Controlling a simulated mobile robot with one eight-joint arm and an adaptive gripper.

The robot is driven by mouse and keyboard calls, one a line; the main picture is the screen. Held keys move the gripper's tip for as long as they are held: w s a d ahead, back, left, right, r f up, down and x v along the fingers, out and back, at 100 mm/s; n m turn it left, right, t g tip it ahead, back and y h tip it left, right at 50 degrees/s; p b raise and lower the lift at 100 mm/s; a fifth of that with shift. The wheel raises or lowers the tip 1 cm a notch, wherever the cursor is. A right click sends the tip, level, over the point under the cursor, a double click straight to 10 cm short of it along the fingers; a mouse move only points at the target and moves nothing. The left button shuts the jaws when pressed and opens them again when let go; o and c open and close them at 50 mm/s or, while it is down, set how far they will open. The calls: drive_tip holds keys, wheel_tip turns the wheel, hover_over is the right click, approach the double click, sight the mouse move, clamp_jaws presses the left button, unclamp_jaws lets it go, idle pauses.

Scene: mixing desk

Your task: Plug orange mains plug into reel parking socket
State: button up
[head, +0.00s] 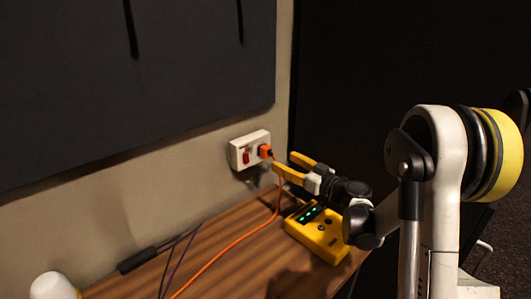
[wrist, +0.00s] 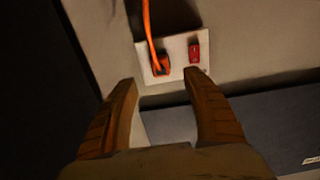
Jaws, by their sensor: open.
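The orange mains plug (head: 265,151) sits in the white wall socket plate (head: 236,153), beside a red switch. In the wrist view the plug (wrist: 160,66) is in the plate (wrist: 178,43), with its orange cable running up out of the picture. My gripper (head: 284,162) is open and empty, just in front of the plug in the head view. In the wrist view my two yellow fingers (wrist: 160,80) are spread, with the plug ahead between their tips and apart from them. I cannot make out a reel or its parking socket.
The orange cable (head: 237,241) hangs to the wooden desk (head: 245,210) and runs left. A yellow box (head: 318,234) with green lights stands under my wrist. Dark cables (head: 178,262) and a white rounded object (head: 52,287) are at lower left. A dark panel (head: 130,85) covers the wall above.

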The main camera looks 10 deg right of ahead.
sight(269, 153)
drive_tip(key=shift+x, duration=4.55)
drive_tip(key=shift+c, duration=0.2)
drive_tip(key=shift+s, duration=0.1)
clamp_jaws()
drive_tip(key=shift+s, duration=0.15)
drive_tip(key=shift+b+v, duration=0.5)
drive_tip(key=shift+v, duration=2.35)
